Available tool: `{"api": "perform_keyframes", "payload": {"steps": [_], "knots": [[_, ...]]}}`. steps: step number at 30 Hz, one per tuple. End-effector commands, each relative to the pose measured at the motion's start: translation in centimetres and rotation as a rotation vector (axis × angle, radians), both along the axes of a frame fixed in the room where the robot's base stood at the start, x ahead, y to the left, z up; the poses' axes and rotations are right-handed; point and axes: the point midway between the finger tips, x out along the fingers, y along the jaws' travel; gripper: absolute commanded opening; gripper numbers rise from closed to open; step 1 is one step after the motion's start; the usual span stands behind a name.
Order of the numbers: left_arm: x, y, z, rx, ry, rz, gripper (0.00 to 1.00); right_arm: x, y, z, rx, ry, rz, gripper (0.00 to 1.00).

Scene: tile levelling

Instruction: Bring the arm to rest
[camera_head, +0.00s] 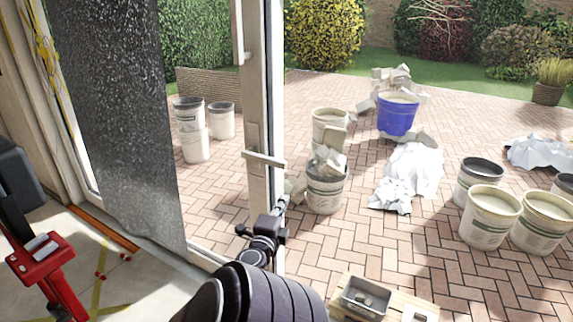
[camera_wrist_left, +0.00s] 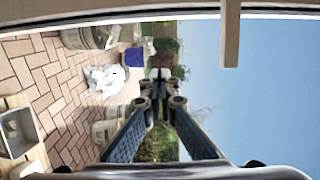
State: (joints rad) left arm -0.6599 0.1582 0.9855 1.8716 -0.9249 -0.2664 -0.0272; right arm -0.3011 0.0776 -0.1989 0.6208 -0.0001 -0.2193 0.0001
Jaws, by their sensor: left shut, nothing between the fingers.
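My left arm (camera_head: 255,295) reaches up from the bottom middle of the head view, dark and ribbed. My left gripper (camera_head: 282,203) is at its far end, in front of the lower part of the white door frame (camera_head: 262,110). I cannot tell whether it touches the frame. In the left wrist view the two dark fingers (camera_wrist_left: 161,76) come together at their tips, shut with nothing between them. My right gripper is in neither view.
A wooden board with a grey metal tray (camera_head: 366,297) is at the bottom right. Several white buckets (camera_head: 490,217), a blue bucket (camera_head: 397,115) and crumpled white sheeting (camera_head: 409,177) stand on the brick paving. A red tool (camera_head: 42,260) is at the left.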

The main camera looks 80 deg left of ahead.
Motion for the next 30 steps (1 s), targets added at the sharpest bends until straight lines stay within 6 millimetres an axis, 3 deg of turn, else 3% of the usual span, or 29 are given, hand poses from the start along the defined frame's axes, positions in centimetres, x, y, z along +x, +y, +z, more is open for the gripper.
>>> {"api": "perform_keyframes", "payload": {"steps": [3, 10, 14, 17, 23, 26, 30], "knots": [[-0.4, -0.6, 0.0, 0.000, 0.001, 0.001, 0.00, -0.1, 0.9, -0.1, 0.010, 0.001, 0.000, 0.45], [-0.4, -0.7, 0.0, 0.000, 0.001, 0.000, 0.00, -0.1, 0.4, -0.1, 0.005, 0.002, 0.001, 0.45], [0.0, -0.9, -2.0, -0.041, -0.003, -0.003, 0.00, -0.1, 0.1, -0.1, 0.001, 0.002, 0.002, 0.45], [0.8, -1.8, -6.6, -0.140, -0.010, -0.011, 0.00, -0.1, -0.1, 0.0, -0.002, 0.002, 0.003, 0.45], [3.2, -6.8, -20.4, -0.437, -0.017, -0.031, 0.00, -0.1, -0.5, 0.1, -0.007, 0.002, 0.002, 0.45], [4.0, -10.7, -27.1, -0.586, -0.009, -0.038, 0.00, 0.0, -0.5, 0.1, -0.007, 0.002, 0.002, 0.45], [4.6, -17.4, -35.7, -0.788, 0.017, -0.039, 0.00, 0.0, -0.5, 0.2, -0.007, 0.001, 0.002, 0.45]]}}
